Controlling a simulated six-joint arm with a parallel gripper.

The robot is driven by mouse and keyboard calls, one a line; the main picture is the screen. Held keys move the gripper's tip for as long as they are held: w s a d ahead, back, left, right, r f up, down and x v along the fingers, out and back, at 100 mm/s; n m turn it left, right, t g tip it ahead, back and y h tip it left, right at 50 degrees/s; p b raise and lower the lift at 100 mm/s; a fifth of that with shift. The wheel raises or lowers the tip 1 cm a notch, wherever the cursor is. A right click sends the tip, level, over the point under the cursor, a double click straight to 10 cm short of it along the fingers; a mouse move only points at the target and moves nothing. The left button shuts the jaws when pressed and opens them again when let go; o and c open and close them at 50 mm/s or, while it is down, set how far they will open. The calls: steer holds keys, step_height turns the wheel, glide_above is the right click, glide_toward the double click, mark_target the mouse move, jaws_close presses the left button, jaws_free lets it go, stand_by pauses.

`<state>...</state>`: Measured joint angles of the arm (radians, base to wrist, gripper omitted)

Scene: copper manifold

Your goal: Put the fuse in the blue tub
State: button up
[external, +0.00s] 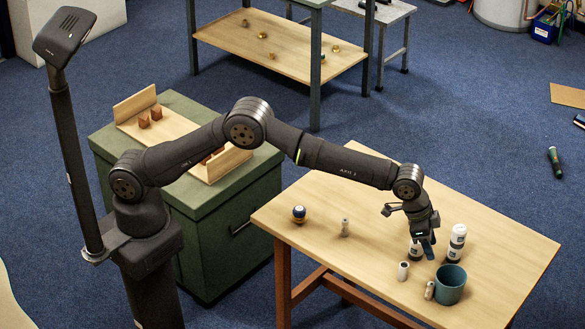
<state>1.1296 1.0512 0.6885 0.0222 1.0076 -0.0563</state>
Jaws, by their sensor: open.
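The blue tub (450,287) stands upright on the wooden table near its front edge, and its open top shows. Several small pale cylinders stand on the table: a white one (403,272) left of the tub, a beige one (429,291) right beside the tub, and a grey-white one (345,228) further left. I cannot tell which of these is the fuse. Whether anything is between the fingers is hard to see.
A second white-and-black container (457,243) stands right of my gripper. The table's right end is clear. A green cabinet (225,225) with a wooden rack stands left.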

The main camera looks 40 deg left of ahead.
steer(key=shift+v, duration=1.3)
steer(key=shift+f, duration=0.1)
glide_above(434, 284)
step_height(434, 284, down, 11)
steer(key=shift+f, duration=0.2)
step_height(434, 284, up, 3)
steer(key=shift+f, duration=0.25)
steer(key=shift+r, duration=0.35)
